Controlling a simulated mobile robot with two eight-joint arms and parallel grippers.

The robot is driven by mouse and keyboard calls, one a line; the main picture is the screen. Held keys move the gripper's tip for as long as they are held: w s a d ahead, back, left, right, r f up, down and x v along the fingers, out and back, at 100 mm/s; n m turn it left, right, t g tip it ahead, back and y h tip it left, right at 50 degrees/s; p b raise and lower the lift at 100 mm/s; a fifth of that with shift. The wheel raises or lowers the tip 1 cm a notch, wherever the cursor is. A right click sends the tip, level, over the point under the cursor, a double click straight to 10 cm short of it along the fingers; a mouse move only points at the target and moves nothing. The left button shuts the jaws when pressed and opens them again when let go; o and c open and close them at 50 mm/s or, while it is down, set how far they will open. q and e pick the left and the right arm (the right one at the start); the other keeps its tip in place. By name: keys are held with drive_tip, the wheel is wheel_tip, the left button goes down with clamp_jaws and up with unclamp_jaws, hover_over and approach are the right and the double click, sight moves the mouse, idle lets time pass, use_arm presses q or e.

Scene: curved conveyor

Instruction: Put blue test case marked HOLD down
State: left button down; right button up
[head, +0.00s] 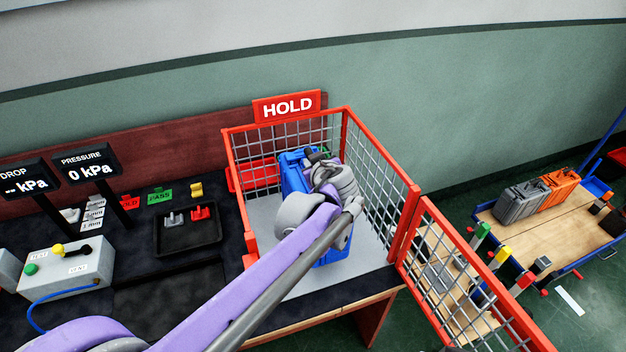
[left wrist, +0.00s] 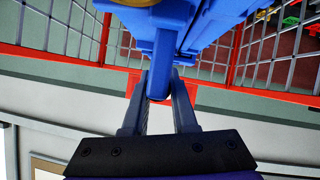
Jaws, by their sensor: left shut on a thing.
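The blue test case (head: 293,175) is inside the red-framed mesh cage (head: 236,205) under the red HOLD sign (head: 287,106). My left arm reaches over the cage front and hides much of the case. My left gripper (head: 322,165) is at the top of the case. In the left wrist view, my left gripper (left wrist: 159,85) is shut on the blue handle (left wrist: 165,55) of the case. Whether the case touches the grey cage floor (head: 265,212) is hidden. No label shows on the case. My right gripper is out of view.
A mesh gate (head: 470,275) stands open at the cage's right front. A red object (head: 255,175) is at the cage's left rear. Left on the bench are a black tray (head: 185,238) and a grey test box (head: 68,272). A cart at right carries grey (head: 520,203) and orange (head: 561,188) cases.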

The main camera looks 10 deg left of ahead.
use_arm(q)
drive_tip(key=shift+f, duration=2.05)
drive_tip(key=c, duration=0.7)
unclamp_jaws()
drive_tip(key=shift+f, duration=0.1)
drive_tip(key=v, duration=1.2)
